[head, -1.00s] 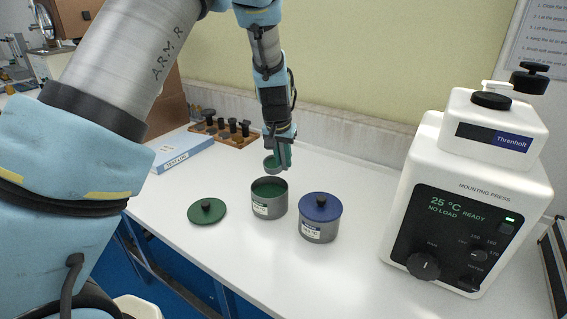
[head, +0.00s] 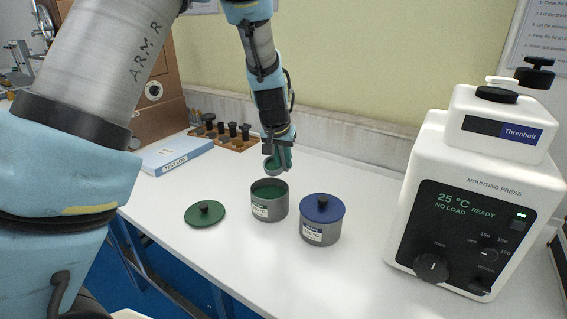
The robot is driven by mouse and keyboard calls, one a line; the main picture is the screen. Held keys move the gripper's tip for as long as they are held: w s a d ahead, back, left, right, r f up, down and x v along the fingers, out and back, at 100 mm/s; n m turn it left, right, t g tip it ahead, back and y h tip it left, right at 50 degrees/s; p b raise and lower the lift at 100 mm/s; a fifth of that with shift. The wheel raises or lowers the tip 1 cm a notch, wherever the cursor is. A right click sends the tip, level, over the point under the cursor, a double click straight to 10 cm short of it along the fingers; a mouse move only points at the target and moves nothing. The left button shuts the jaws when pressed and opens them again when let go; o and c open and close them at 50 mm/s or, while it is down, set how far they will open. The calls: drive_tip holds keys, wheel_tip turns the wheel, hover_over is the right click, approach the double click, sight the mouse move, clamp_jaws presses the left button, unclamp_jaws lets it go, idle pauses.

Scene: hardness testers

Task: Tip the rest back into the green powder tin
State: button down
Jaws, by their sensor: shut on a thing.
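The green powder tin (head: 269,209) stands open and upright on the white bench, with green powder showing inside below its rim. My gripper (head: 284,165) is above and slightly behind the tin, pointing down. It is shut on a small grey cup (head: 270,164), which shows green at its mouth. How much powder the cup holds is too small to tell. The cup is apart from the tin and no powder is seen falling.
A tin with a blue lid (head: 321,219) stands close to the right of the green tin. The white mounting press (head: 470,215) is further right. A test log binder (head: 178,157) and a wooden rack (head: 234,140) of black-knobbed tools are at the back left. The front bench is clear.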

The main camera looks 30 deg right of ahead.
drive_tip(key=shift+s+a+f+t+h+b, duration=0.2)
drive_tip(key=shift+t+h+b, duration=0.35)
drive_tip(key=shift+b, duration=1.8)
drive_tip(key=shift+s+a+f+t+h+b, duration=0.2)
drive_tip(key=shift+t+h+b, duration=0.3)
drive_tip(key=shift+b, duration=2.1)
drive_tip(key=shift+r+b, duration=0.1)
drive_tip(key=shift+b, duration=0.2)
drive_tip(key=shift+s+a+f+t+h+b, duration=0.2)
drive_tip(key=shift+t+h+b, duration=0.3)
drive_tip(key=shift+b, duration=1.95)
drive_tip(key=shift+s+a+f+t+h+b, duration=0.1)
drive_tip(key=shift+a+f+t+h+b, duration=0.35)
drive_tip(key=shift+b, duration=1.95)
